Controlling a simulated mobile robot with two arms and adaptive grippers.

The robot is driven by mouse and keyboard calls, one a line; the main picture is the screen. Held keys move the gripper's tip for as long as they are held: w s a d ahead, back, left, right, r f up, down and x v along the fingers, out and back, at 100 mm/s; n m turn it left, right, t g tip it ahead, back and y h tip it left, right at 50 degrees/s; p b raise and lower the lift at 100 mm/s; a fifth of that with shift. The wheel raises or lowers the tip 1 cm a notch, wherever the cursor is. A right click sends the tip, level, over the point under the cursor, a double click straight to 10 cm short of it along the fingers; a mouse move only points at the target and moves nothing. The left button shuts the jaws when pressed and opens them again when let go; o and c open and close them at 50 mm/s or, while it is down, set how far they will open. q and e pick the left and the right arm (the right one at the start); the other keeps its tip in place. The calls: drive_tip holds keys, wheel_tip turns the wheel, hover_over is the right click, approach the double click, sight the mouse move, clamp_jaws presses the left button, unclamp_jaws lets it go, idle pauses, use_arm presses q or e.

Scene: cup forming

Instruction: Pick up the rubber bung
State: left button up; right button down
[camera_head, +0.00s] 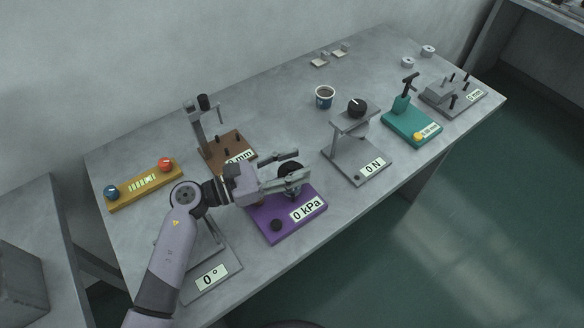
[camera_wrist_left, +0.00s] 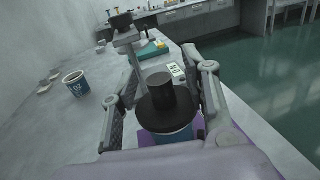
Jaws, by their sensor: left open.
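The rubber bung (camera_head: 290,167) is black, with a wide disc and a narrower knob on top. It sits on a blue cup on the purple 0 kPa device (camera_head: 262,222). In the left wrist view the bung (camera_wrist_left: 165,108) is upright in the middle, with the blue cup (camera_wrist_left: 180,138) under its disc. My left gripper (camera_head: 302,164) is open, with one finger on each side of the bung. A gap shows between the knob and each finger in the wrist view. The fingers partly hide the bung and cup in the head view. My right gripper is not in view.
A brown stand (camera_head: 230,150) is behind the gripper, and a grey 0 N press (camera_head: 357,165) is to the right. An angle device (camera_head: 222,265) lies near the front edge. A separate cup (camera_head: 325,97) stands farther back. The table between that cup and the brown stand is clear.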

use_arm(q)
drive_tip(key=shift+c, duration=0.3)
clamp_jaws()
idle(0.3)
